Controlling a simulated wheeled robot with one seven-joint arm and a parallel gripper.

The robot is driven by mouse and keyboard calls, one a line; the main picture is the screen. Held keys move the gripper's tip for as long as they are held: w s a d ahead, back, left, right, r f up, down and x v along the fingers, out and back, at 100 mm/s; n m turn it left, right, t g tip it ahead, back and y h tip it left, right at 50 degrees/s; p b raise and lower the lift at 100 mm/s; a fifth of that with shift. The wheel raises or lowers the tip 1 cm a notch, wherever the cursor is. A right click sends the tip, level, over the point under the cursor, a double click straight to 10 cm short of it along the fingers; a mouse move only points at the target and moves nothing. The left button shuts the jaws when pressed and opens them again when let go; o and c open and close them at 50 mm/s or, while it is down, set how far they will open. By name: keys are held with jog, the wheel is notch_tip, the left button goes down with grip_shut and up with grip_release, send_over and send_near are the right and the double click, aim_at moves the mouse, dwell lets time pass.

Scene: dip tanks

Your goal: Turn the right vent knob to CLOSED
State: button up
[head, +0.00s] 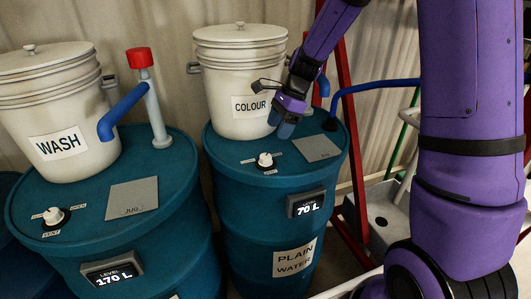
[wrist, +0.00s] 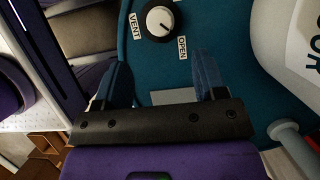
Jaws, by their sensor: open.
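The right vent knob (head: 265,160) is a white knob on a dark round base, on top of the right blue drum (head: 232,150). In the wrist view the knob (wrist: 160,21) is at the top, with a VENT label (wrist: 135,26) on its left and an OPEN label (wrist: 182,48) below right. A small dark mark on the knob seems to face the OPEN label. No CLOSED label is readable. My gripper (head: 284,126) is above the drum lid, behind the knob and beside the COLOUR bucket. In the wrist view its blue fingers (wrist: 162,75) are apart, empty and clear of the knob.
The COLOUR bucket (head: 238,80) stands close left of my gripper on the drum. A grey plate (head: 317,148) lies right of the knob, and a blue hose (head: 380,85) rises behind. The left drum carries the WASH bucket (head: 58,120) and another vent knob (head: 53,216).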

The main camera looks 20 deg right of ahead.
aim_at(266, 156)
jog(key=x, duration=1)
jog(key=c, duration=0.9)
